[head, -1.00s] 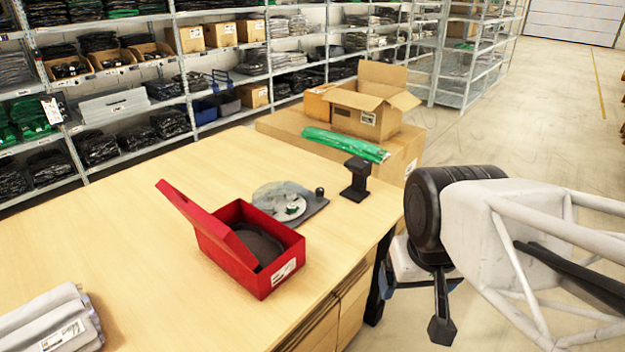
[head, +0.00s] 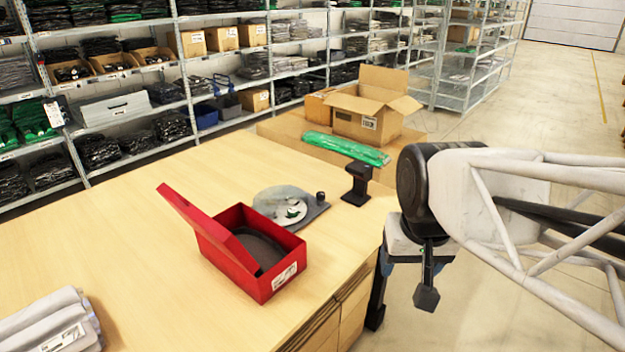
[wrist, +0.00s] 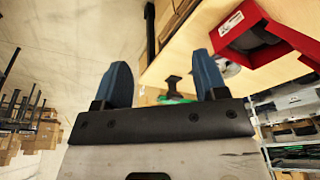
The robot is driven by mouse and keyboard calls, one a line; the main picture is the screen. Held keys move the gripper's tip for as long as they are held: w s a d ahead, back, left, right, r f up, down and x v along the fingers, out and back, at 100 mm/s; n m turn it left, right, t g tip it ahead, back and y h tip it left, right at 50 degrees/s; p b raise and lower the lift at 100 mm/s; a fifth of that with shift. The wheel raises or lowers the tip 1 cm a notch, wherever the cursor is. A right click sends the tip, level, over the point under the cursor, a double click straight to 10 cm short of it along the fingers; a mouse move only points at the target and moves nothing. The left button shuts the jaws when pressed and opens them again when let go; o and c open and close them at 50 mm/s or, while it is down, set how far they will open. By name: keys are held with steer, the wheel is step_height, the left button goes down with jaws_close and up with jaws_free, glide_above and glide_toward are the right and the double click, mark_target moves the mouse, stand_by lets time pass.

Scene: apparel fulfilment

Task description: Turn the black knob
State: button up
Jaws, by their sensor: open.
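The small black knob (head: 320,197) stands at the right end of a flat grey device (head: 316,211) with a round, pale disc on the table. My gripper is off the table's right edge, to the right of the knob and well apart from it. In the wrist view my gripper (wrist: 162,82) shows two blue fingers spread wide with nothing between them. Part of the device (wrist: 229,69) shows behind the right finger there; I cannot make out the knob in that view.
An open red box (head: 273,282) holding something dark stands left of the device. A black stand (head: 357,183) is right of the knob, near the table edge. A green packet (head: 346,148) and an open carton (head: 368,122) lie behind. Grey folded garments (head: 50,322) are front left.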

steer(key=w+r+m, duration=0.3)
steer(key=w+m, duration=0.1)
steer(key=w, duration=1.5)
steer(key=m+g, duration=0.3)
steer(key=m, duration=1)
glide_above(321, 193)
step_height(321, 193, down, 27)
steer(key=shift+s+f, duration=0.1)
steer(key=shift+f, duration=0.15)
steer(key=shift+f, duration=0.15)
steer(key=shift+f, duration=3.75)
steer(key=shift+c, duration=0.3)
